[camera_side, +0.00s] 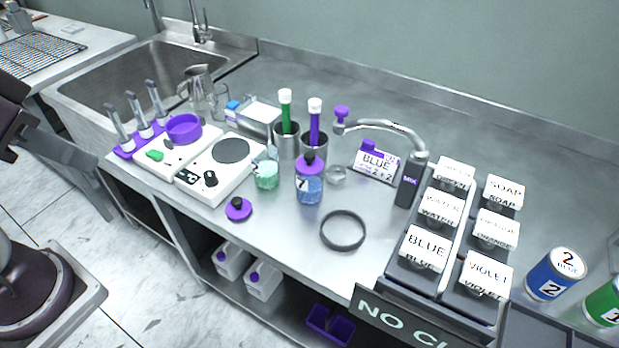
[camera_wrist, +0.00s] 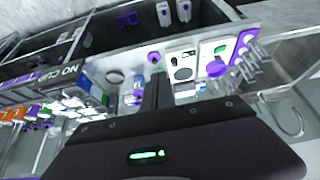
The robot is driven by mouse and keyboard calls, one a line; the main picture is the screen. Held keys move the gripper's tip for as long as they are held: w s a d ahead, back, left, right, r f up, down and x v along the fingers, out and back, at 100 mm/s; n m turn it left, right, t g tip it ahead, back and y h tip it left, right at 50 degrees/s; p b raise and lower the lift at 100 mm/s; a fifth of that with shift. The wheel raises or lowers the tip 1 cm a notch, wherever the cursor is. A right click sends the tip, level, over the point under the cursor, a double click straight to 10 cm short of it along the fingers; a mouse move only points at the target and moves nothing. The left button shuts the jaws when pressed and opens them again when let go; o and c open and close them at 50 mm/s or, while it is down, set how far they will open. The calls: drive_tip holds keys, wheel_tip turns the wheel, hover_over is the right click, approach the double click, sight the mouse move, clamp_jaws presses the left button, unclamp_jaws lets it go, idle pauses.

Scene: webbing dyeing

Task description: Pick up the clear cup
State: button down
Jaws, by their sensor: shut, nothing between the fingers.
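A taller clear glass vessel (camera_side: 218,96) stands at the back left beside the metal pitcher; I cannot tell for sure which one is the task's cup. My gripper (camera_wrist: 158,80) is shut and empty in the wrist view, its dark fingers together in front of the counter. In the side view my arm is at the left edge, well away from both clear vessels. I cannot make out the clear cup surely in the wrist view.
A blue bottle with a purple cap (camera_side: 309,188), a jar of green liquid (camera_side: 267,174) and a black ring (camera_side: 343,231) stand or lie near the small cup. The hotplate (camera_side: 216,180) is left, labelled containers (camera_side: 425,248) right. The counter's front middle is mostly clear.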

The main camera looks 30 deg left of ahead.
drive_tip(key=c, duration=0.8)
unclamp_jaws()
